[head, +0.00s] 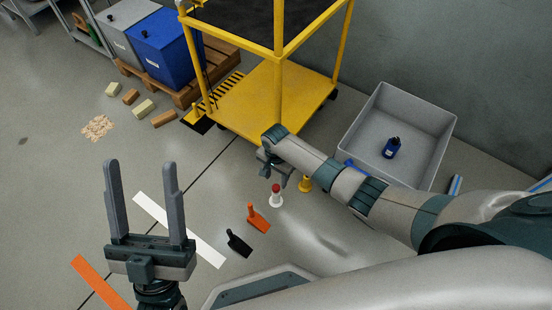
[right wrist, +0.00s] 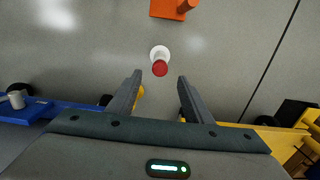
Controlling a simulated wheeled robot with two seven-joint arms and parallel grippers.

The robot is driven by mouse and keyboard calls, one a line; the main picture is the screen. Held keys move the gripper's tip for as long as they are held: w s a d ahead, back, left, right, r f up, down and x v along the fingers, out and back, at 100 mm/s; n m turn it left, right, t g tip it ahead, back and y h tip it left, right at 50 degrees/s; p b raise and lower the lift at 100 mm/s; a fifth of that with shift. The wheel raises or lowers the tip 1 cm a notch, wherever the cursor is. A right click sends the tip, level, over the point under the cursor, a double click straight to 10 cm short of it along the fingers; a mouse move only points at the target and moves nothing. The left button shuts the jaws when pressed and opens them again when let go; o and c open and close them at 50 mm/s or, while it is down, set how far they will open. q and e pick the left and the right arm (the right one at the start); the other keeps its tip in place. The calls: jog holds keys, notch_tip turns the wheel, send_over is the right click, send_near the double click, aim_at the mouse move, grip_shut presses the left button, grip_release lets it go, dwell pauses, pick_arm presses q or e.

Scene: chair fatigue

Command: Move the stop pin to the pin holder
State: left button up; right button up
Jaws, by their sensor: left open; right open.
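A small pin-like piece with a red top and white round base (head: 276,196) stands on the floor in the head view; I cannot tell for sure whether it is the stop pin. A yellow piece (head: 305,184) stands just right of it and could be the stop pin or holder; I cannot tell. My right gripper (head: 276,175) is open and empty, just above and beyond the red-topped piece. In the right wrist view, the red-topped piece (right wrist: 160,62) lies just ahead of the open fingertips (right wrist: 160,78). My left gripper (head: 143,190) is open and empty, at the left.
An orange piece (head: 258,218) and a black piece (head: 239,244) lie nearby on the floor. A yellow frame (head: 260,100) stands behind. A grey bin (head: 368,135) holding a blue bottle (head: 391,148) is at right. Small blocks (head: 144,108) lie at back left.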

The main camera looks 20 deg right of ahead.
pick_arm(q)
notch_tip(320, 180, down, 11)
jog(key=w+d+g+y+p, duration=0.1)
jog(key=w+d+g+p, duration=0.1)
jog(key=g, duration=0.5)
jog(key=shift+w+d+y+p, duration=0.35)
jog(key=shift+w+y+p, duration=0.1)
jog(key=shift+p, duration=0.35)
pick_arm(e)
notch_tip(320, 180, up, 10)
jog(key=shift+r, duration=0.15)
